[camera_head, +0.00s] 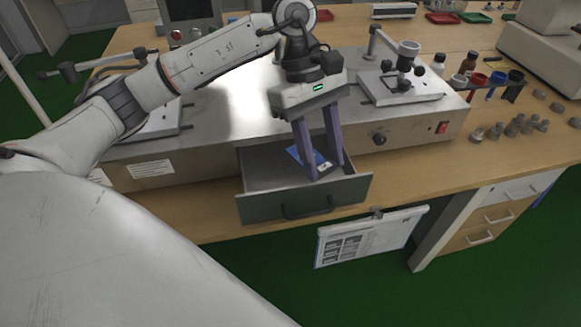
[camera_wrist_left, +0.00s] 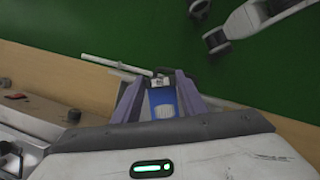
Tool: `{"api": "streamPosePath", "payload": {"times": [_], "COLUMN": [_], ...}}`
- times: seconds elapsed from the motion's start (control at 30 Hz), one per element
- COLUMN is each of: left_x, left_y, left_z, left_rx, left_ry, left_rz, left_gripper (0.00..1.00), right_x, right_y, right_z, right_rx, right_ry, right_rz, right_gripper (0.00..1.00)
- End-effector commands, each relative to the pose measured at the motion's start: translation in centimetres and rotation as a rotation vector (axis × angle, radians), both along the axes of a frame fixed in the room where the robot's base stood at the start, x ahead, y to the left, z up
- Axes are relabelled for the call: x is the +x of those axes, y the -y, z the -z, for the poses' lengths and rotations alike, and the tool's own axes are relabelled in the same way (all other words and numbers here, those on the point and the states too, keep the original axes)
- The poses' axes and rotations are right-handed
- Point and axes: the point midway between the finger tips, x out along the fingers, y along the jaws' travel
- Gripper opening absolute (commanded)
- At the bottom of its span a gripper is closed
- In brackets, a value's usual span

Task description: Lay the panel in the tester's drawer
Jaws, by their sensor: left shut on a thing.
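The tester (camera_head: 215,143) is a long grey metal box on the wooden bench, and its drawer (camera_head: 262,209) is pulled out at the front. My left gripper (camera_head: 326,171) points down over the open drawer with its fingers reaching inside. It is shut on the small panel (camera_head: 304,154), which is blue with a pale end. The panel also shows between the fingers in the left wrist view (camera_wrist_left: 164,101). The fingers partly hide it, and I cannot tell whether it touches the drawer floor.
A clipboard (camera_head: 371,237) hangs at the bench's front edge, right of the drawer. Fixtures (camera_head: 402,83) stand on the tester's top. Bottles (camera_head: 468,63), coloured cups and small metal weights (camera_head: 513,128) stand at the right. The green floor in front is clear.

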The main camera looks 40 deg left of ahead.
Motion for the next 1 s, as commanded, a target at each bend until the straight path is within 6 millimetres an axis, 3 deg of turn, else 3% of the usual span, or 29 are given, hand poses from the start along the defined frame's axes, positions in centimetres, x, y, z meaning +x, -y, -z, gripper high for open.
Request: {"api": "streamPosePath", "payload": {"times": [0.03, 0.2, 0.4, 0.57, 0.8, 1.0], "left_x": [0.8, 3.5, 5.5, 6.0, 6.0, 6.1], "left_y": [-0.7, -2.8, -5.1, -6.0, -6.1, -6.1], "left_z": [1.3, 2.0, 2.2, 2.6, 6.7, 8.5], "left_rx": [-0.001, -0.001, 0.0, 0.002, 0.004, 0.001], "left_ry": [0.0, 0.001, 0.002, -0.002, -0.007, -0.004], "left_rz": [-0.155, -0.64, -1.023, -1.154, -1.172, -1.172], "left_gripper": [0.17, 0.17, 0.17, 0.17, 0.17, 0.17], "right_x": [0.2, 0.3, 0.6, 0.7, 0.8, 0.9], "right_y": [-0.2, -0.7, -0.8, -0.8, -0.8, -0.8], "right_z": [1.0, 2.4, 3.2, 3.4, 3.5, 3.4], "right_rx": [0.003, 0.006, 0.008, 0.007, 0.006, 0.006], "right_ry": [0.007, 0.009, 0.018, 0.019, 0.02, 0.021], "right_rz": [-0.002, -0.009, -0.012, -0.013, -0.013, -0.013], "right_gripper": [0.27, 0.27, 0.27, 0.27, 0.27, 0.27]}}
